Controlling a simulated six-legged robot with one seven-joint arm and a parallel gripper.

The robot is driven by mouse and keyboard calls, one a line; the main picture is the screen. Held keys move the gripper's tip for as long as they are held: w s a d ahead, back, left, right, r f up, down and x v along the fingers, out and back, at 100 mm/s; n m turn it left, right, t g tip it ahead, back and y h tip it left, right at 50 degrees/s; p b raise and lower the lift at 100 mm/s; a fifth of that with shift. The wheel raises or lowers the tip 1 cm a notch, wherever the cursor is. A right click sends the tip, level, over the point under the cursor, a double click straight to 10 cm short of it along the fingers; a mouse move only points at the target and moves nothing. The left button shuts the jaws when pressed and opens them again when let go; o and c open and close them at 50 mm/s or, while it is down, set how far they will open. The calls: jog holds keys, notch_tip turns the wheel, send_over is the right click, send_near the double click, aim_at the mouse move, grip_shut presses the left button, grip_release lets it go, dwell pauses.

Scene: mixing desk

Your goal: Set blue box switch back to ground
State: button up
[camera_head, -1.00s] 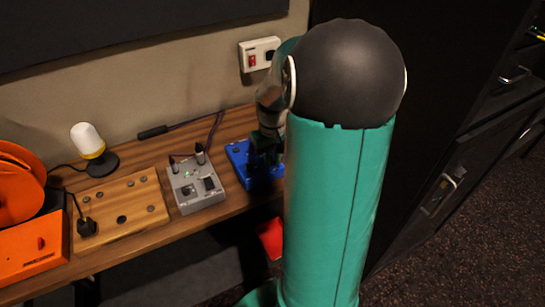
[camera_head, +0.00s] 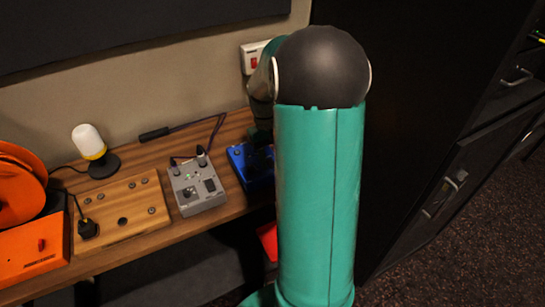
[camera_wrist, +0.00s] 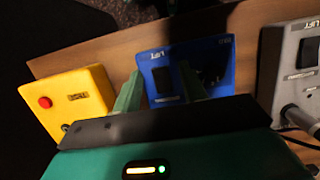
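The blue box (camera_head: 238,165) lies on the wooden desk, partly hidden by my arm in the head view. In the wrist view the blue box (camera_wrist: 224,52) shows a "LIFT" label and a black switch (camera_wrist: 162,80) on its face. My gripper (camera_wrist: 160,72) has its two green fingers apart, with nothing seen between them but the box. The left finger is by the box's left edge. The right finger overlaps its face, just right of the switch. I cannot tell whether either finger touches the box or which way the switch is set.
A yellow box (camera_wrist: 68,97) with a red button is left of the blue box in the wrist view. A grey box (camera_head: 211,201) with knobs and a cable is close beside it. A wooden panel (camera_head: 143,211), white lamp (camera_head: 88,140) and orange reel unit (camera_head: 30,255) stand farther left.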

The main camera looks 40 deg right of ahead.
jog(key=v, duration=1.4)
jog(key=shift+f, duration=0.1)
jog(key=s+a+r+n+t, duration=0.1)
jog(key=s+a+t, duration=0.3)
jog(key=a, duration=1)
jog(key=s+a+r+n+t, duration=0.2)
jog(key=s+a+t, duration=0.2)
jog(key=s+a, duration=0.5)
jog(key=a, duration=0.4)
jog(key=shift+s+a+h, duration=0.3)
jog(key=shift+a+h, duration=0.1)
